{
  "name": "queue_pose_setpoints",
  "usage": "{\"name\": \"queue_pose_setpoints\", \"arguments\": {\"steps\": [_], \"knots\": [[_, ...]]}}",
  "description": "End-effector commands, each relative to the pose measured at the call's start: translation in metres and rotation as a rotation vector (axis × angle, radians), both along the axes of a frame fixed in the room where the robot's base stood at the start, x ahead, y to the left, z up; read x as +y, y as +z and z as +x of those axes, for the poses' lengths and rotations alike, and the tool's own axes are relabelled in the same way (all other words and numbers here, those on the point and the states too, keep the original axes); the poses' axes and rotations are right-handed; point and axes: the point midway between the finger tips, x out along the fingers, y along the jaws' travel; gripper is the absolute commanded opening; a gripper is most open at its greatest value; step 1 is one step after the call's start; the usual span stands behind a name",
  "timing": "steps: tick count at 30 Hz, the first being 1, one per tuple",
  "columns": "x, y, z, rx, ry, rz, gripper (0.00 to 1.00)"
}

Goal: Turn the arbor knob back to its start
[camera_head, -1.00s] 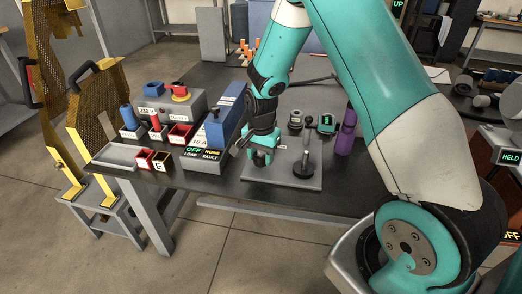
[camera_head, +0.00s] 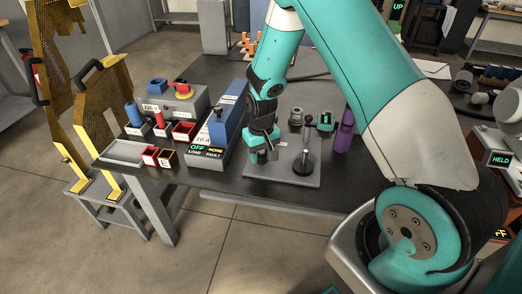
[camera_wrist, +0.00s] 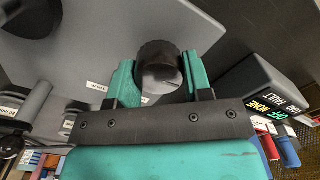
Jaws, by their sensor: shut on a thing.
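The arbor knob (camera_wrist: 158,58) is a dark, ribbed round knob in the wrist view, with a paler grey face below it. My gripper (camera_wrist: 160,80) has one green finger on each side of it and is shut on it. In the head view my gripper (camera_head: 262,156) points down at the left part of a grey plate (camera_head: 283,176) on the bench. There the fingers hide most of the knob. I cannot read the knob's angle from any mark.
A purple cylinder (camera_head: 343,137) stands farther right. A blue-topped unit (camera_head: 229,120) with a lit display (camera_head: 206,150) is close on the left. Small bins (camera_head: 167,158) lie beyond it.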

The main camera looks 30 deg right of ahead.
Motion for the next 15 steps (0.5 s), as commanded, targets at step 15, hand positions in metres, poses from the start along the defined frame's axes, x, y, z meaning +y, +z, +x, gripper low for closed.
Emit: {"name": "queue_pose_setpoints", "arguments": {"steps": [15], "knots": [[0.0018, 0.0020, 0.0000, -0.001, 0.491, 0.000, 0.22]]}}
